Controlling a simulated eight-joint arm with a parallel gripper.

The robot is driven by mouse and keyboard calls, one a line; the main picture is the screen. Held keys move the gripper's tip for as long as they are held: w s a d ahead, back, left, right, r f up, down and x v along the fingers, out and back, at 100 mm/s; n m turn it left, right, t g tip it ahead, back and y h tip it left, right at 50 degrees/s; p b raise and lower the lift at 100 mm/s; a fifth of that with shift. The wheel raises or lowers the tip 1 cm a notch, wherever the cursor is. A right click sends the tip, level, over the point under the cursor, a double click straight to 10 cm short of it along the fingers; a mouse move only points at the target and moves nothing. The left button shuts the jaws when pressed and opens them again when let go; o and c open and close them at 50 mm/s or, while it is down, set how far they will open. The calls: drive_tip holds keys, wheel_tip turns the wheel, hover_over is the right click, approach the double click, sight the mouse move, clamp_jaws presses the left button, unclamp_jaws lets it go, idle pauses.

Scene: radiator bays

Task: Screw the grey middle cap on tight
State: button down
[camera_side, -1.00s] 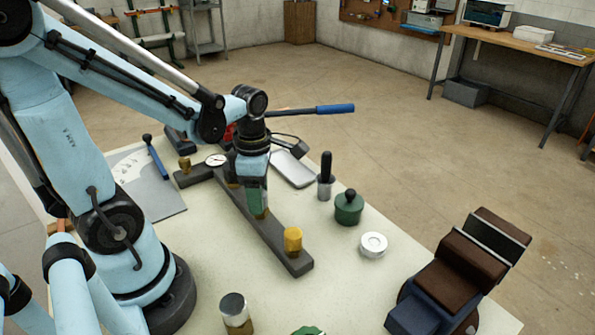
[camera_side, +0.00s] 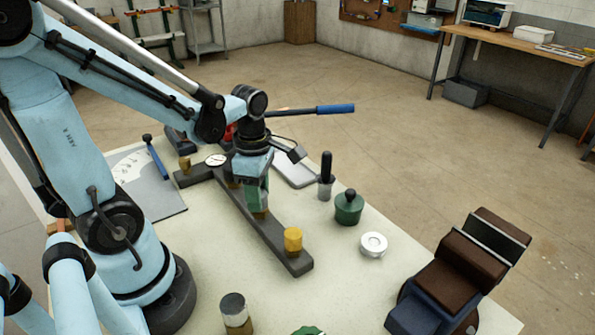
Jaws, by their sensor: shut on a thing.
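My gripper (camera_side: 258,205) points straight down over the middle stretch of a dark grey bar (camera_side: 272,238) on the table. It is shut at the top of a brass fitting (camera_side: 261,215) there. The grey middle cap is hidden between the jaws, so its seating and tilt cannot be made out. Another brass fitting (camera_side: 293,239) stands bare at the bar's near end. A further brass fitting (camera_side: 184,163) stands at the far left branch, and one is partly hidden behind my gripper. A round white-faced gauge (camera_side: 216,160) sits near the bar's far end.
Right of the bar stand a black-handled tool (camera_side: 326,178), a green lidded pot (camera_side: 348,208) and a white ring (camera_side: 373,244). A silver-topped brass piece (camera_side: 235,310) is at the front. A brown and blue block (camera_side: 455,270) fills the right corner. A blue-handled lever (camera_side: 335,109) extends behind my wrist.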

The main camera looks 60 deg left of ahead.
drive_tip(key=m, duration=0.7)
drive_tip(key=shift+m, duration=0.4)
drive_tip(key=m, duration=0.3)
drive_tip(key=shift+m, duration=0.3)
drive_tip(key=m, duration=0.3)
drive_tip(key=shift+m, duration=0.4)
drive_tip(key=m, duration=0.3)
drive_tip(key=shift+f+m, duration=0.1)
drive_tip(key=shift+m, duration=0.2)
drive_tip(key=m, duration=0.3)
drive_tip(key=shift+m, duration=0.4)
drive_tip(key=m, duration=0.6)
drive_tip(key=c, duration=0.8)
unclamp_jaws()
drive_tip(key=shift+c, duration=0.2)
